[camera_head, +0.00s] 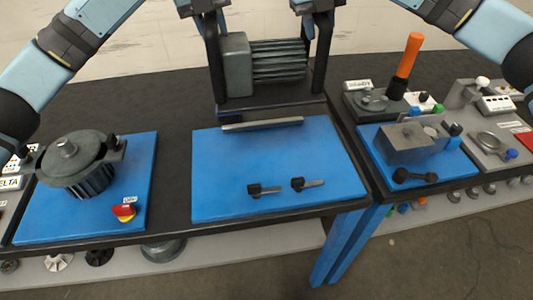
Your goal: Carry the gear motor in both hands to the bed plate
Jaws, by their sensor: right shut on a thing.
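The gear motor (276,61), a grey-green box with a dark ribbed body, is at the back middle, beyond the central blue mat. My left gripper (212,20) is at its left side and my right gripper (319,20) at its right side, both shut at dark uprights flanking it. The fingertips are partly lost against these dark uprights. A dark base shows under the motor; whether it touches the table is unclear. I cannot single out the bed plate with certainty; a thin grey strip (262,124) lies at the mat's back edge.
The central blue mat (225,180) holds two small dark-headed bolts (262,190). On the left mat stand a large round motor (78,165) and a red-yellow switch (124,211). On the right are a grey block (405,144) and an orange-handled tool (408,56).

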